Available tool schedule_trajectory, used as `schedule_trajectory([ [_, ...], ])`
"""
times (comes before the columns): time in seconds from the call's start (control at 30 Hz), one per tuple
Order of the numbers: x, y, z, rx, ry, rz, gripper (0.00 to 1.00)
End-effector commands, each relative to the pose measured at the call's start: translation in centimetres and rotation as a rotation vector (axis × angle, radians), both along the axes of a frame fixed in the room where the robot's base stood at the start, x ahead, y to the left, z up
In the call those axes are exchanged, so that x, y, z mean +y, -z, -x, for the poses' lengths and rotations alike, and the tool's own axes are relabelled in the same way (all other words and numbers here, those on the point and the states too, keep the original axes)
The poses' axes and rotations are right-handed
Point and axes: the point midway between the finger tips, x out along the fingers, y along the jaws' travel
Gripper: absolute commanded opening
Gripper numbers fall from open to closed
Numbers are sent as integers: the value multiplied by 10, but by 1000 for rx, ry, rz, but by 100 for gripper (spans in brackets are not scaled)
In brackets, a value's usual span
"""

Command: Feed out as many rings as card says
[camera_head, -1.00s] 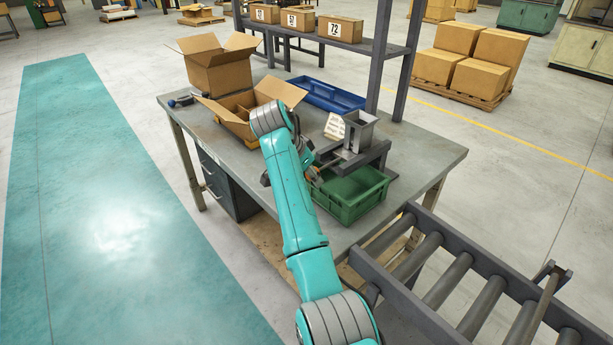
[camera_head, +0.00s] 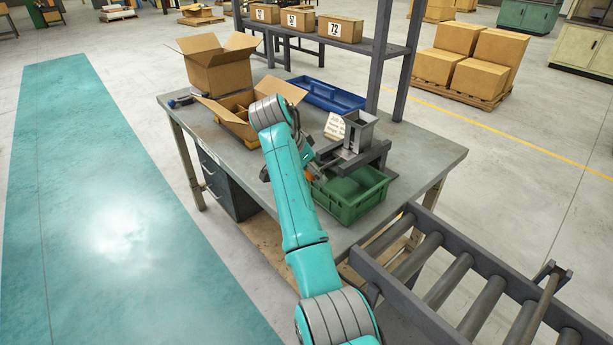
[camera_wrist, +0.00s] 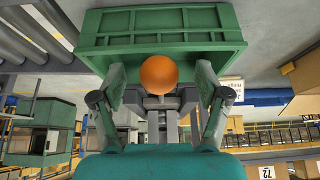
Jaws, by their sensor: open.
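The grey metal feeder (camera_head: 361,132) with an upright hopper stands at the right of the bench. A white card (camera_head: 336,127) with print too small to read is beside the hopper. A green bin (camera_head: 352,212) sits in front of the feeder; its wall also shows in the wrist view (camera_wrist: 150,42). In the wrist view an orange ball knob (camera_wrist: 159,74) lies between the fingertips of my gripper (camera_wrist: 160,88). The fingers are apart, with a gap on both sides of the knob. No rings can be made out, and the hopper's inside is hidden.
An open cardboard box (camera_head: 217,68), a second open carton (camera_head: 235,117) and a blue tray (camera_head: 330,96) stand on the bench (camera_head: 423,150). A shelf (camera_head: 300,34) with numbered boxes rises behind. A roller conveyor (camera_head: 450,280) is at the lower right.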

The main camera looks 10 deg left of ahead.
Motion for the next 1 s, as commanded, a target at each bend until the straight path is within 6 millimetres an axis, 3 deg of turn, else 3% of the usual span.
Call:
schedule_trajectory([
  [0.5, 0, -53, 0, -1, 0, -1, 75],
  [1.0, 0, -57, 0, 1, 0, 1, 75],
])
